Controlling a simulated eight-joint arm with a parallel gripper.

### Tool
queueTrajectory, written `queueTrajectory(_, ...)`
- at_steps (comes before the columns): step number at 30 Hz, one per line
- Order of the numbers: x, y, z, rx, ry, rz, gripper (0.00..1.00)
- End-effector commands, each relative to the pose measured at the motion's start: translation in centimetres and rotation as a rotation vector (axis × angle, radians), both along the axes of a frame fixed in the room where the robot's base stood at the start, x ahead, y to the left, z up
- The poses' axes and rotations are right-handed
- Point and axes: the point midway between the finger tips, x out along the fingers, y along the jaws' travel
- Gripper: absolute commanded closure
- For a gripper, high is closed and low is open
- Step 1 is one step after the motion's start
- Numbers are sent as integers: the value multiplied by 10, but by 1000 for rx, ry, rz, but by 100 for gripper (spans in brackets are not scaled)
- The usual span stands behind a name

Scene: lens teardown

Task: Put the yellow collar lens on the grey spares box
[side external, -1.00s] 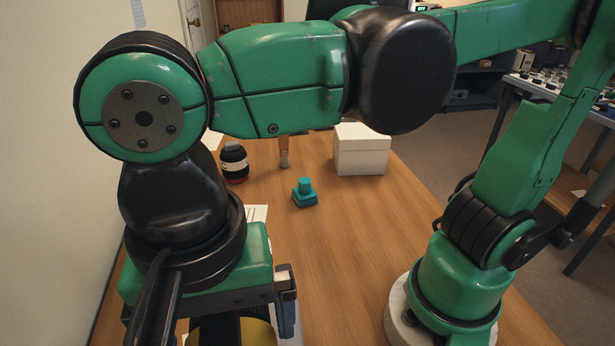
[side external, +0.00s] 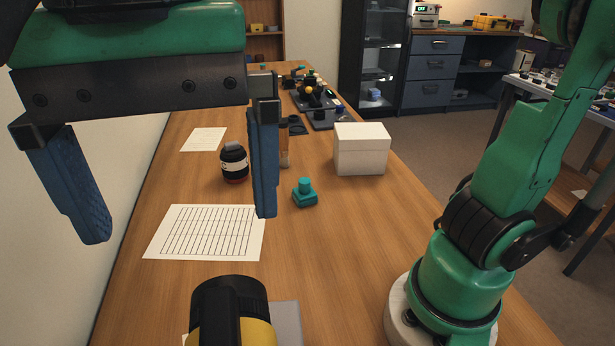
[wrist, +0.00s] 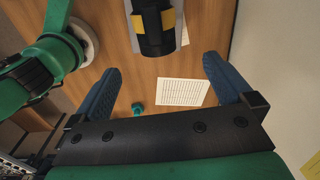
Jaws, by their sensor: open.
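The yellow collar lens (side external: 231,312) is black with a yellow band and stands at the bottom edge of the side view, its lower part cut off. It also shows at the top of the wrist view (wrist: 153,28). A flat grey surface, perhaps the grey spares box (side external: 287,322), shows right of the lens; it also shows in the wrist view (wrist: 181,36). The lens overlaps it; I cannot tell for certain whether it rests on top. My gripper (side external: 180,228) is open and empty, raised clear of the lens, its blue fingers wide apart in the wrist view (wrist: 162,68).
A ruled sheet (side external: 205,232) lies behind the lens. Beyond are a black jar (side external: 234,163), a teal block (side external: 304,193), a white box (side external: 361,150) and another sheet (side external: 204,139). Tools and small parts (side external: 313,96) lie at the far end.

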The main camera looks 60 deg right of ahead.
Motion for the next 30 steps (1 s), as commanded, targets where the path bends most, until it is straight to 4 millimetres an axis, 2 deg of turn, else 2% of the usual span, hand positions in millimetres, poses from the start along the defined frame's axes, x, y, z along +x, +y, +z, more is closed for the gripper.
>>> queueTrajectory(2, 20, -14, -14, 34, -41, 50, 0)
queueTrajectory(5, 54, -46, -43, 75, -147, 174, 0)
queueTrajectory(9, 89, -108, -90, 36, -352, 388, 0)
queueTrajectory(12, 98, -151, -119, -58, -468, 521, 0)
queueTrajectory(15, 99, -182, -140, -160, -540, 620, 0)
queueTrajectory(18, 97, -199, -151, -231, -572, 681, 0)
queueTrajectory(20, 97, -204, -155, -254, -579, 702, 0)
queueTrajectory(30, 97, -205, -155, -262, -580, 715, 0)
